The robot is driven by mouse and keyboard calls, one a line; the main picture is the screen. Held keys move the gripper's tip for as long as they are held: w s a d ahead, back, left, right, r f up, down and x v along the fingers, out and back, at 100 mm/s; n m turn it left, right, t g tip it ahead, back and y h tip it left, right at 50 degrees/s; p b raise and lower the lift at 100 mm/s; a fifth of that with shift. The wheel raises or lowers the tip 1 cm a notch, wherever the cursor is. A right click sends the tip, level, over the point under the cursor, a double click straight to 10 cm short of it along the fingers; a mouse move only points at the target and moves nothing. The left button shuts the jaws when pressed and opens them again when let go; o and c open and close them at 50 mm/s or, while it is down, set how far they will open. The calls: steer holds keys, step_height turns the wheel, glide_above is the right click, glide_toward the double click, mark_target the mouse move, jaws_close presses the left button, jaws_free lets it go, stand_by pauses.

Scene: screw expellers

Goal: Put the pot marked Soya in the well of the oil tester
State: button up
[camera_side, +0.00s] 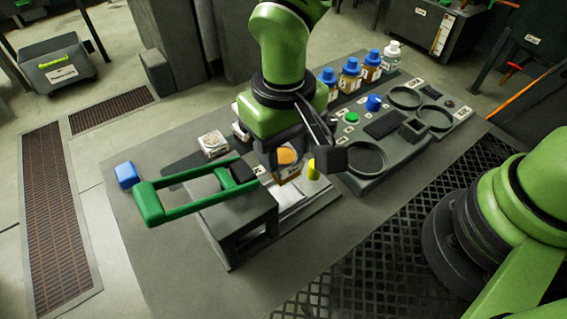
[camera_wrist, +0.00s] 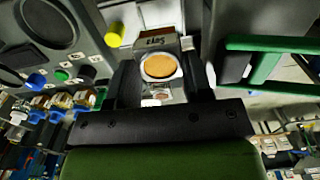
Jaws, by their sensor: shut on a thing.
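The pot marked Soya (camera_wrist: 160,66), a clear squarish pot with orange-brown contents and a white label, is between the two dark fingers of my gripper (camera_wrist: 162,80). In the side view the pot (camera_side: 287,157) shows below my wrist, upright, and my gripper (camera_side: 284,150) is shut on it. It is over or on the pale base beside the green-handled device (camera_side: 240,215), with a yellow knob (camera_side: 314,170) close by. I cannot tell which device is the oil tester. The well is not clearly visible, and I cannot tell whether the pot touches the base.
A green handle (camera_side: 150,205) sticks out left of the device. Other pots (camera_side: 213,143) stand on a dark strip behind it. A grey console (camera_side: 385,150) with round recesses and coloured buttons lies to the right. Several capped bottles (camera_side: 349,73) stand behind. A blue block (camera_side: 127,175) is far left.

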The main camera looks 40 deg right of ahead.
mark_target(289, 150)
steer(key=r, duration=0.2)
steer(key=d+r, duration=0.1)
steer(key=r, duration=0.1)
steer(key=shift+w, duration=0.1)
steer(key=shift+s+d+f, duration=0.65)
steer(key=shift+d+f, duration=0.25)
steer(key=shift+d, duration=1.45)
steer(key=shift+s+d+f, duration=0.65)
steer(key=shift+d+f, duration=0.3)
steer(key=shift+d, duration=1.4)
steer(key=shift+s+d+f, duration=0.65)
steer(key=shift+d+f, duration=0.25)
steer(key=shift+d, duration=1.45)
steer(key=shift+f, duration=0.55)
steer(key=shift+f, duration=0.3)
steer(key=shift+f, duration=0.2)
